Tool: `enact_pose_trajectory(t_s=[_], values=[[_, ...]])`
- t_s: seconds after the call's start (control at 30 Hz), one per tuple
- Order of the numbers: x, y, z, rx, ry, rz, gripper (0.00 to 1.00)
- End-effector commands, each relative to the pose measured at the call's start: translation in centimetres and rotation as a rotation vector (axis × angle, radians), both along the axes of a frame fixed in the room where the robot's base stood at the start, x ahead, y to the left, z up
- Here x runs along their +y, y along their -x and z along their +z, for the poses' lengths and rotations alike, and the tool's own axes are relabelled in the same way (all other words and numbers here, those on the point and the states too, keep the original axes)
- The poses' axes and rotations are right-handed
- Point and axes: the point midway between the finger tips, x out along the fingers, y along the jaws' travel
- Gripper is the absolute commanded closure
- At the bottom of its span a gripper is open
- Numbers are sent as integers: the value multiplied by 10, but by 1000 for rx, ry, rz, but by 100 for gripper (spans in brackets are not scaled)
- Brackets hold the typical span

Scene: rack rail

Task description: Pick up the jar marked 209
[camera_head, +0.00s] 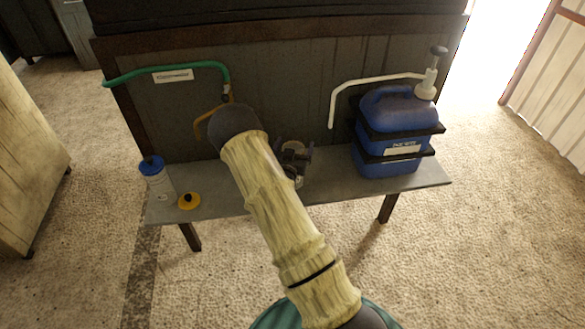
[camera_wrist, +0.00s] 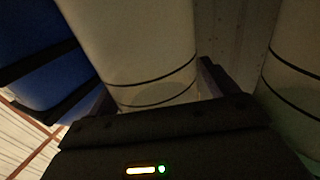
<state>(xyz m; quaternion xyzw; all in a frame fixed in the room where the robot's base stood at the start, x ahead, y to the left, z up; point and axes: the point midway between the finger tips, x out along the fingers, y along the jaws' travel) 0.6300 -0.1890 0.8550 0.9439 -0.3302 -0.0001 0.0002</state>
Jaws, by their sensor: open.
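My gripper (camera_wrist: 156,88) is open, with one dark finger on each side of a pale cylindrical jar (camera_wrist: 135,45) in the wrist view. The jar has two thin dark lines around it near the gripper. I cannot tell whether the fingers touch it. No number shows on it, so I cannot tell whether it is jar 209. A second pale jar (camera_wrist: 296,70) with similar lines stands at the right. In the head view my gripper (camera_head: 294,160) shows partly, low over the bench, and my arm hides much of that area. A white jar with a blue lid (camera_head: 158,181) stands at the bench's left end; its marking is unreadable.
A grey bench (camera_head: 335,184) stands against a dark panel. A blue canister (camera_head: 395,125) with black straps and a pump is on its right; it also shows in the wrist view (camera_wrist: 35,40). A yellow cap (camera_head: 188,201), green hose (camera_head: 195,66) and white hose (camera_head: 370,82) are nearby.

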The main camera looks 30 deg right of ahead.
Motion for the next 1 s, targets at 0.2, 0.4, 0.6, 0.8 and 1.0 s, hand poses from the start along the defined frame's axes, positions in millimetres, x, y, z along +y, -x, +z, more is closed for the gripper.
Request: enact_pose_trajectory(t_s=[0.2,0.4,0.6,0.8,1.0], values=[[0,0,0,0,0,-1,18],[0,0,0,0,0,-1,57],[0,0,0,0,0,0,77],[0,0,3,-1,0,0,77],[1,0,24,-5,-1,0,77]])
